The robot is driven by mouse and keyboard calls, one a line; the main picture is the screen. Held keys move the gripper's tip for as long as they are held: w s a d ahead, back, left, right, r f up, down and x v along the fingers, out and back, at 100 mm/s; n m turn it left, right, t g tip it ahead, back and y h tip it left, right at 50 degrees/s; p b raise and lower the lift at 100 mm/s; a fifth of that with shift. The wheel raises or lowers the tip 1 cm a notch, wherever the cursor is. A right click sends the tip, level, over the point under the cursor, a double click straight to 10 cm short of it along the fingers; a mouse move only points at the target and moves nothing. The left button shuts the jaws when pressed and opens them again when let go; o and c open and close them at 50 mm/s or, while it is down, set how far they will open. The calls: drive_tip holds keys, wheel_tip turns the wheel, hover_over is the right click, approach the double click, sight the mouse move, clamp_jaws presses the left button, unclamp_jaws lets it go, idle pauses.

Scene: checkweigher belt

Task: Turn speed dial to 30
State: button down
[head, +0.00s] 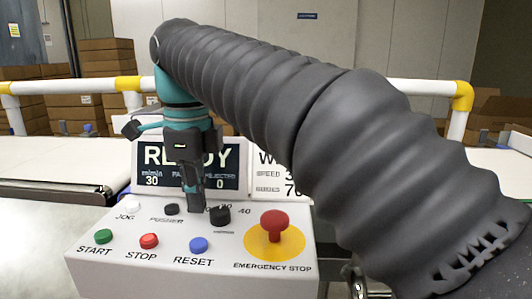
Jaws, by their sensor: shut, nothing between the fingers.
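The speed dial, a black knob (220,216), stands on the sloped white control panel (120,274). Scale numbers show around it; 40 is legible at its right, and the others are partly hidden. The knob's pointer direction cannot be made out. My gripper (196,209) points down with its fingers shut and empty. Its tips are just left of the knob, close to it; whether they touch it cannot be told. The display (232,178) behind reads READY, with 30 at its lower left, and is partly hidden by my gripper.
A red emergency stop (274,222) on a yellow disc is right of the dial. Green START (103,236), red STOP (149,241) and blue RESET (198,244) buttons line the front. A small black PUSHER control (172,209) is left of my fingers. Yellow-white rails run behind.

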sight(199, 219)
drive_tip(key=shift+r, duration=2.75)
